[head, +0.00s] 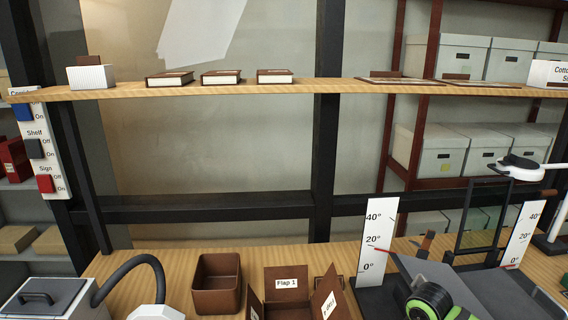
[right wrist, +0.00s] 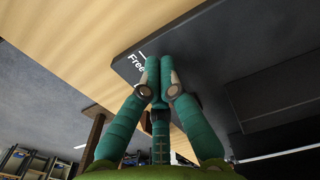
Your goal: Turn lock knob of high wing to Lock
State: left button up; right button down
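The cradle stands at the right front of the table in the head view, with a left angle scale (head: 375,240) and a right angle scale (head: 520,238). A dark grey wing (head: 480,290) slopes between them. My right gripper arm, black and green, lies over the cradle's front, its fingers out of sight there. In the right wrist view the teal fingers of my right gripper (right wrist: 159,65) are together at the tips, over a dark plate (right wrist: 190,40) beside the printed word "Free". No knob shows; whether one is between the fingers is hidden. My left gripper is out of view.
A brown open box (head: 217,285) and a flap box marked "Flap 1" (head: 286,284) stand left of the cradle. A grey unit with a hose (head: 130,270) is farther left. A shelf (head: 340,86) with small books crosses above. A white lamp (head: 515,170) stands at right.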

jog(key=shift+s+d, duration=0.1)
jog(key=shift+d, duration=0.1)
dwell(0.4)
jog(key=shift+s+b, duration=0.35)
jog(key=shift+b, duration=0.05)
jog(key=shift+s+a+f+b, duration=0.1)
jog(key=shift+s+b, duration=0.2)
jog(key=shift+s, duration=0.1)
jog(key=shift+s+b, duration=0.6)
jog(key=shift+s, duration=0.05)
jog(key=shift+s+d, duration=0.15)
jog(key=shift+d, duration=0.1)
jog(key=shift+a, duration=0.1)
jog(key=shift+s+a+b, duration=0.2)
jog(key=shift+b, duration=0.1)
notch_tip(320, 180, up, 6)
jog(key=p, duration=0.3)
jog(key=shift+p, duration=0.3)
